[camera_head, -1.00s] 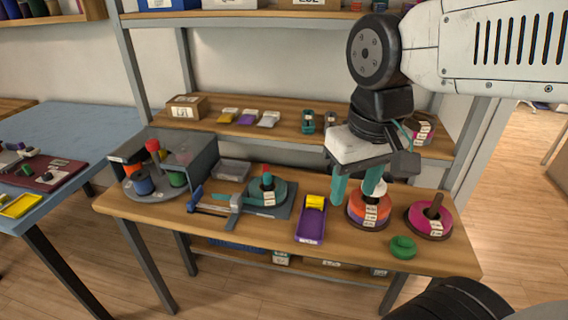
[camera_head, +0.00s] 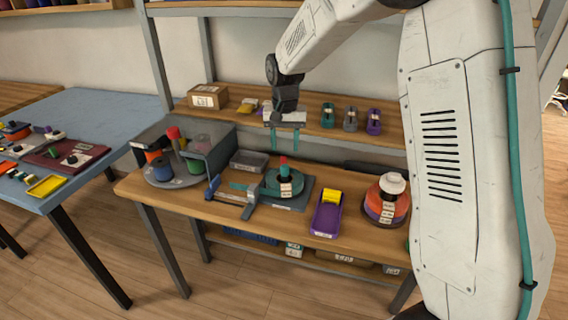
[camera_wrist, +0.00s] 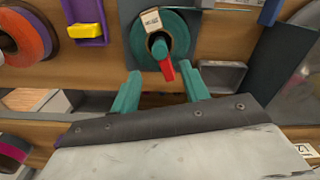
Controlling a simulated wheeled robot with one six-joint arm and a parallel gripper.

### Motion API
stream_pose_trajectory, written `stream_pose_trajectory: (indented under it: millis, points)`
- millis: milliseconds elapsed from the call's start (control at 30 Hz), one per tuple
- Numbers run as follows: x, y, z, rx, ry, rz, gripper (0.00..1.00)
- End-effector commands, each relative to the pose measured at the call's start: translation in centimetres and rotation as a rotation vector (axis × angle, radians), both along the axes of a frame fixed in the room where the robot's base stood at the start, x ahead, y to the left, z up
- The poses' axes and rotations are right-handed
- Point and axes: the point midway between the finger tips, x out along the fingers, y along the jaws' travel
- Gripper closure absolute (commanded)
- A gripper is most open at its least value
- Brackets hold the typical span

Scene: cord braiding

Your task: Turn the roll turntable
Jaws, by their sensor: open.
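The roll turntable (camera_head: 158,182) is a grey disc at the left end of the bench, partly under a grey see-through cover (camera_head: 207,150). It carries blue (camera_head: 160,168), green (camera_head: 194,166) and orange rolls and an upright post with a red knob (camera_head: 173,133). My gripper (camera_head: 283,147) is open and empty, well to the right of the turntable and above the back of the bench. In the wrist view, its teal fingers (camera_wrist: 162,76) are apart below a teal roll (camera_wrist: 175,30) with a red-tipped peg. The cover's edge shows at the right there.
An orange roll stack (camera_head: 386,205) is at right. The shelf behind holds several small dispensers (camera_head: 350,117).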

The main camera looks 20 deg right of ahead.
Motion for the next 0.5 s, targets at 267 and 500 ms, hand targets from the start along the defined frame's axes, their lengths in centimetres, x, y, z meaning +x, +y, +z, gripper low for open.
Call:
stream_pose_trajectory:
  millis: [267, 500]
  points:
    - [0.0, 0.1, -4.2, -0.001, 0.004, 0.0, 0.55]
    - [0.0, 0.0, -7.0, -0.001, 0.001, 0.001, 0.55]
